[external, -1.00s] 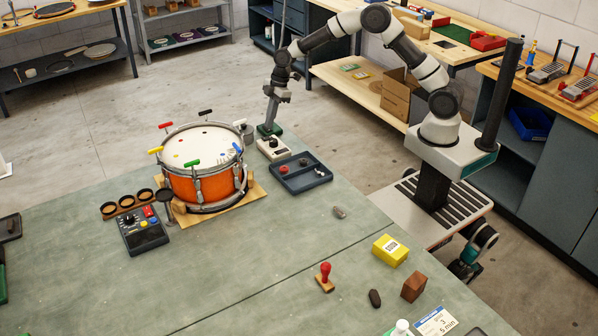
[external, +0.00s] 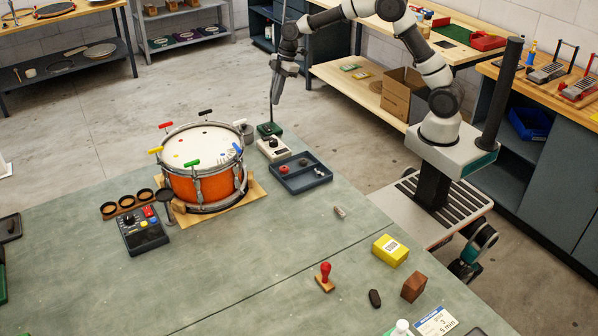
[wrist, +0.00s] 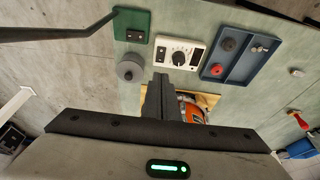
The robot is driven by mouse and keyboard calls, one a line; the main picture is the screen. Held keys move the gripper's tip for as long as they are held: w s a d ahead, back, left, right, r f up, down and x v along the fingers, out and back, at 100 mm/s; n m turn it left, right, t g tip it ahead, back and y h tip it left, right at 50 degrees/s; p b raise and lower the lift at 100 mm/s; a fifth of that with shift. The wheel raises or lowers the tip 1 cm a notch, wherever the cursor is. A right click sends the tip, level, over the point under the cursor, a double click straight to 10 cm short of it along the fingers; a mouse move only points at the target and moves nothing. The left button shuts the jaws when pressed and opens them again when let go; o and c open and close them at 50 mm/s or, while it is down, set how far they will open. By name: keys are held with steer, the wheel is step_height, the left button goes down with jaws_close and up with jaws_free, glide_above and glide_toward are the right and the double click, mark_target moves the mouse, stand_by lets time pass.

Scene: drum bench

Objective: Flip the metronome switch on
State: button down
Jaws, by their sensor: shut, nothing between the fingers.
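The metronome looks to be the white box (external: 273,148) with a dark dial, at the bench's back edge between the drum and the blue tray. In the wrist view the same white box (wrist: 180,51) shows its dial in the middle and dark slots on either side. I cannot tell which way its switch is set. My gripper (external: 275,101) hangs in the air above the bench's back edge, higher than the box and apart from it. In the wrist view its fingers (wrist: 160,80) are closed together and empty, and their tips appear just below the box.
A green-based gooseneck stand (external: 269,129) rises close behind the box, its neck near my gripper. An orange drum (external: 190,185) with coloured clamps stands left. A blue tray (external: 318,180) sits right, a grey cylinder (wrist: 130,67) left of the box. The bench's middle is mostly clear.

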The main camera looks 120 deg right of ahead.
mark_target(263, 139)
steer(key=shift+w+a+r, duration=0.1)
steer(key=shift+w, duration=0.55)
steer(key=x, duration=1.4)
steer(key=shift+s, duration=0.25)
steer(key=shift+w+f+b, duration=0.2)
steer(key=shift+f+b, duration=0.3)
steer(key=shift+b, duration=0.3)
steer(key=shift+s+r, duration=0.1)
steer(key=shift+r, duration=0.1)
steer(key=shift+f, duration=0.1)
steer(key=shift+s, duration=0.1)
